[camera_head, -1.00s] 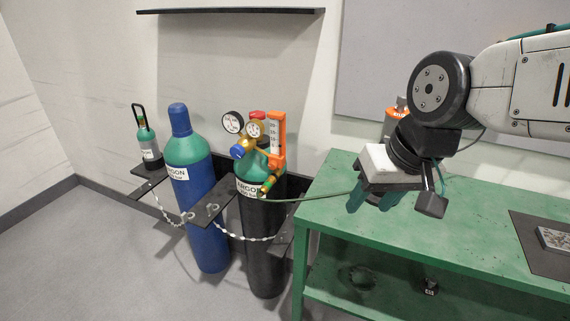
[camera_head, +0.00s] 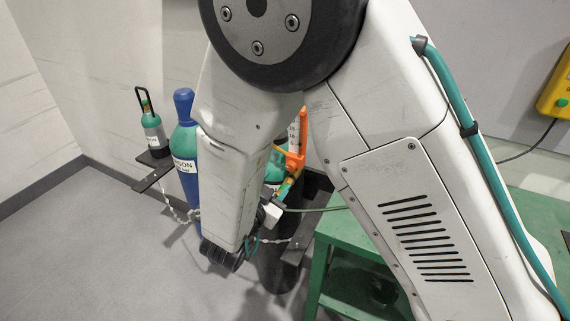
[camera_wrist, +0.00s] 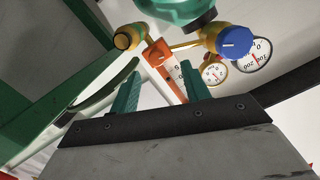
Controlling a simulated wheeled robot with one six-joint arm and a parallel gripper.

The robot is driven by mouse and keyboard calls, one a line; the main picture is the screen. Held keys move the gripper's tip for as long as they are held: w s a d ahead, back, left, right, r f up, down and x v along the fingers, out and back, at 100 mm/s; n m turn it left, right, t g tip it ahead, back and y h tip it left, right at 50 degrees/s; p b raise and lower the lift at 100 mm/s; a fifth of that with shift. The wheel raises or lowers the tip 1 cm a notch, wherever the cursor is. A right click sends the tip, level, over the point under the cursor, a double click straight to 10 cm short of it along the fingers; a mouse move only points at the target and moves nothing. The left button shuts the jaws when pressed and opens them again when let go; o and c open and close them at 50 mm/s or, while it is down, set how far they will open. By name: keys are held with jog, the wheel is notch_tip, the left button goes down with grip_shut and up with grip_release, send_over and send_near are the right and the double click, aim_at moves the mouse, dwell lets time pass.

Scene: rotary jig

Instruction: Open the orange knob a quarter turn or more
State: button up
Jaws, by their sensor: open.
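The orange flowmeter (camera_wrist: 172,72) with its clear scale hangs from the regulator on the black argon cylinder. In the wrist view it lies beyond and between my fingertips, apart from them. An orange part at its end (camera_wrist: 157,53) may be the knob; I cannot tell for sure. My gripper (camera_wrist: 160,82) is open, with two teal fingers and nothing between them. In the head view the orange flowmeter (camera_head: 294,150) shows right of my arm link, which hides most of the regulator and gripper.
A blue knob (camera_wrist: 236,41), two gauges (camera_wrist: 214,73) and a yellow fitting (camera_wrist: 126,38) surround the flowmeter closely. A blue cylinder (camera_head: 187,170) and a small bottle (camera_head: 153,133) stand left. A green table (camera_head: 345,228) stands right. A hose (camera_head: 318,209) runs between.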

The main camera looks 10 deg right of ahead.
aim_at(290, 167)
jog(key=shift+t+h, duration=0.3)
jog(key=shift+h, duration=0.4)
jog(key=x, duration=0.6)
jog(key=shift+w+d+f, duration=0.15)
jog(key=shift+d+f, duration=0.05)
jog(key=shift+d, duration=0.25)
jog(key=c, duration=1)
